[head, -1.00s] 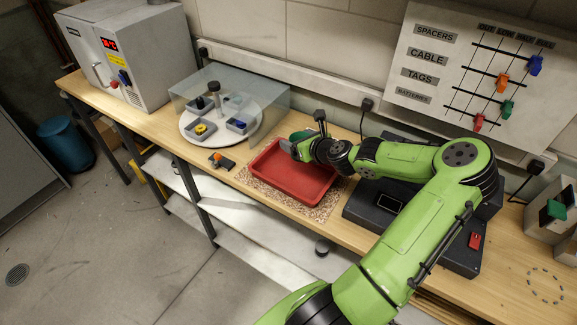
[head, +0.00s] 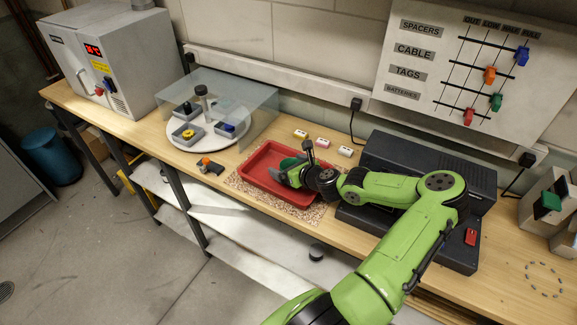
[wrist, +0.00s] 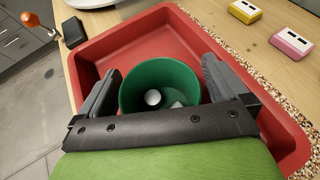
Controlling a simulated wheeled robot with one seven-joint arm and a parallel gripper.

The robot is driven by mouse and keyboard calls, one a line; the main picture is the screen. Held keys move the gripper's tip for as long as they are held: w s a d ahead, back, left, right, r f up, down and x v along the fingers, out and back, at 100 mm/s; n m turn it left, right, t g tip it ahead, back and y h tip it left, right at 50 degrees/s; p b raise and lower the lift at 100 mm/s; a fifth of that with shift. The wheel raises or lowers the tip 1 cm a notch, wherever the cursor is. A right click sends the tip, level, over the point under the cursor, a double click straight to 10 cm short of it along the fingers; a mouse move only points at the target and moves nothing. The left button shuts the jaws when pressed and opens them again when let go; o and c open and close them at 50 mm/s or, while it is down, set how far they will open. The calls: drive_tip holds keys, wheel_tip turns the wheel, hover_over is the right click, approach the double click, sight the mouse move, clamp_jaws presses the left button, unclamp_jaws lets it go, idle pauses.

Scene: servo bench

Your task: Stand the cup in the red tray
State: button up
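The green cup (wrist: 160,72) is upright inside the outline of the red tray (wrist: 142,36), open end toward the wrist camera. A pale round thing and a small pale piece show inside it. My gripper (wrist: 161,88) has one grey finger on each side of the cup, close against its wall, and appears shut on it. In the head view the cup (head: 289,163) is partly hidden behind my gripper (head: 283,174), over the back middle of the tray (head: 262,161). Whether the cup's base touches the tray floor is hidden.
The tray lies on a speckled mat (head: 233,181). Yellow (head: 301,134), pink (head: 322,142) and white (head: 345,151) blocks stand behind it. A black case (head: 400,155) is at right. A shielded turntable (head: 175,138) and an orange-knobbed item (head: 207,164) are at left.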

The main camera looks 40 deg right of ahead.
drive_tip(key=p+v, duration=0.1)
drive_tip(key=v, duration=1.1)
drive_tip(key=a+n+g+y, duration=0.1)
drive_tip(key=a+n, duration=0.2)
drive_tip(key=w+a+f+n+g+y, duration=0.1)
drive_tip(key=a+n, duration=0.2)
drive_tip(key=w+a+n+g+y, duration=0.1)
drive_tip(key=a+n+g, duration=0.1)
drive_tip(key=a+n, duration=0.1)
drive_tip(key=shift+a+f+n+y, duration=0.3)
drive_tip(key=shift+a+f+n, duration=0.1)
drive_tip(key=shift+n, duration=0.2)
drive_tip(key=s+a+r+n+g, duration=0.1)
drive_tip(key=s+a+r+n, duration=0.6)
drive_tip(key=a+r+n, duration=0.3)
drive_tip(key=s+a+r+n+g+h, duration=0.1)
drive_tip(key=s+a+r+n, duration=0.7)
drive_tip(key=n, duration=0.9)
wheel_tip(320, 180, up, 3)
drive_tip(key=shift+a+f+n+g+h, duration=0.25)
drive_tip(key=shift+a+g, duration=0.25)
drive_tip(key=shift+a, duration=0.5)
